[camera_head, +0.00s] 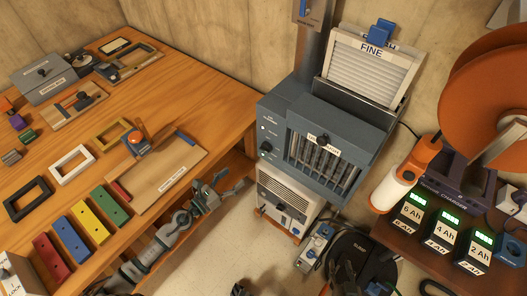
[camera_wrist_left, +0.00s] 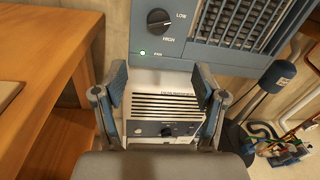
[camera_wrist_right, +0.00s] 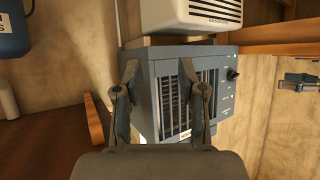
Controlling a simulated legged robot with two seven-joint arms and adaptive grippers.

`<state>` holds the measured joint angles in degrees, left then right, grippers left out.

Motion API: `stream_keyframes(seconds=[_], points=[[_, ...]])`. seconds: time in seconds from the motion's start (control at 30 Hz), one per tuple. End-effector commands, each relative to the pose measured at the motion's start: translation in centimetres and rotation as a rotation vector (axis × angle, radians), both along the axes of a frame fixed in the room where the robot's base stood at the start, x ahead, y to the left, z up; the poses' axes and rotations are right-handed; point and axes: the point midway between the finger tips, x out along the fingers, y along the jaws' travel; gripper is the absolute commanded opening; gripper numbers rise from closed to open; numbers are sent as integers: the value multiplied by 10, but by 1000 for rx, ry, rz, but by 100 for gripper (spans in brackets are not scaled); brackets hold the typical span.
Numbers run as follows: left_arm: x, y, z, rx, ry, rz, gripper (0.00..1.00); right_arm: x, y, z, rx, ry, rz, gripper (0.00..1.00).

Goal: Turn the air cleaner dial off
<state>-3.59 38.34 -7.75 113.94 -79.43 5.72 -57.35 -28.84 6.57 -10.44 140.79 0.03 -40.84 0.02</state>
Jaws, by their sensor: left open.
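The air cleaner (camera_head: 328,128) is a blue-grey box with a slatted front in the middle of the head view. Its black dial (camera_head: 266,148) is on the left part of the front; it also shows in the left wrist view (camera_wrist_left: 159,20) beside LOW and HIGH labels. I cannot tell its exact setting. A green FAN light (camera_wrist_left: 143,53) is lit below it. My left gripper (camera_head: 232,186) is open and empty, below and left of the dial, apart from it. My right gripper (camera_wrist_right: 158,84) is open in its wrist view, with the slatted front beyond its fingers.
A white vented unit (camera_head: 284,205) stands under the air cleaner. The wooden bench (camera_head: 215,115) with trays and blocks is left. A FINE filter (camera_head: 370,60) stands on top. A battery charger shelf (camera_head: 400,235) and orange reel (camera_head: 485,80) are right.

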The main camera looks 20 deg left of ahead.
Motion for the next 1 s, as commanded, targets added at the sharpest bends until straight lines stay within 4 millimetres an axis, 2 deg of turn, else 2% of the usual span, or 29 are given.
stream_keyframes(seconds=[0.07,0.3,0.43,0.6,0.8,1.0], points=[[14,-5,8,-2,-7,2,71,-9,-4,-4,-21,71,-3,40],[67,-30,6,-6,-4,3,71,-42,-18,-28,-78,300,-12,40],[95,-44,4,-8,-2,4,71,-50,-21,-33,-88,346,-14,40],[123,-58,1,-7,1,2,71,-47,-20,-34,-85,333,-13,40],[140,-66,0,-8,2,3,71,-41,-17,-31,-76,291,-11,40],[143,-67,0,-6,3,4,71,-38,-16,-30,-74,284,-12,40]])
